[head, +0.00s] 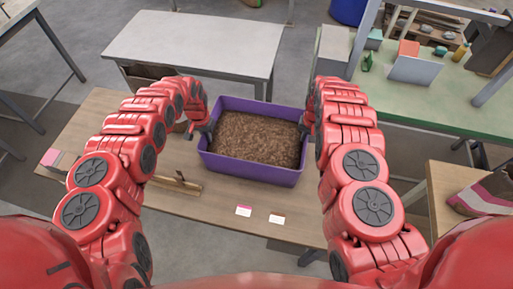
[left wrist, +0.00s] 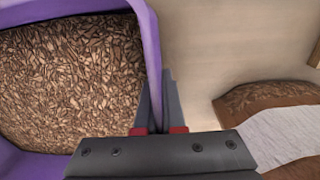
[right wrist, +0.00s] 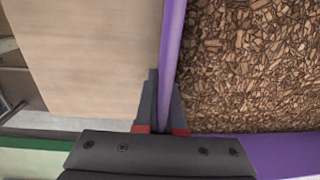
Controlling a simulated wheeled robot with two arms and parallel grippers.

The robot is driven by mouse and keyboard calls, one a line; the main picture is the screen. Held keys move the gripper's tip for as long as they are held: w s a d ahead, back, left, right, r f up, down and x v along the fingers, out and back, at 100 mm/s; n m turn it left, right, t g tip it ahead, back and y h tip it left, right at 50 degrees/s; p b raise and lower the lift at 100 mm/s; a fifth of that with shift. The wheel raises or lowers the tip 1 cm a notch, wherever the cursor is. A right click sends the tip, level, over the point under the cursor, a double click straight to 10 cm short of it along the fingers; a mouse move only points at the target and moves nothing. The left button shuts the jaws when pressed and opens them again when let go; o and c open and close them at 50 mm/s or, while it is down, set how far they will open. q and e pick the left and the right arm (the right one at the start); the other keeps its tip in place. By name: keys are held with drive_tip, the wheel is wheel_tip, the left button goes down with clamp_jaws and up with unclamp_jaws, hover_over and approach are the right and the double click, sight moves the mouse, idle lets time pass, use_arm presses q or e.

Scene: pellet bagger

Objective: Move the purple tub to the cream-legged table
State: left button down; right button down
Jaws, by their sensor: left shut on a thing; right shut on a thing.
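The purple tub (head: 255,174) is full of brown chips and is level over the wooden table (head: 130,118) in front of me. I cannot tell whether it touches the tabletop. My left gripper (head: 207,131) is shut on the tub's left wall; the left wrist view shows the purple rim (left wrist: 152,60) between its fingers. My right gripper is shut on the right wall; the right wrist view shows that rim (right wrist: 172,45) between its fingers (right wrist: 163,105).
A green-topped bench (head: 430,105) with several small items is at the right. Two small cards (head: 277,219) and a wooden piece (head: 178,183) lie on the near table. A boot (head: 485,195) stands at far right. Bare floor shows between the tables.

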use_arm(q)
drive_tip(key=shift+r, duration=0.1)
use_arm(e)
drive_tip(key=shift+r, duration=0.1)
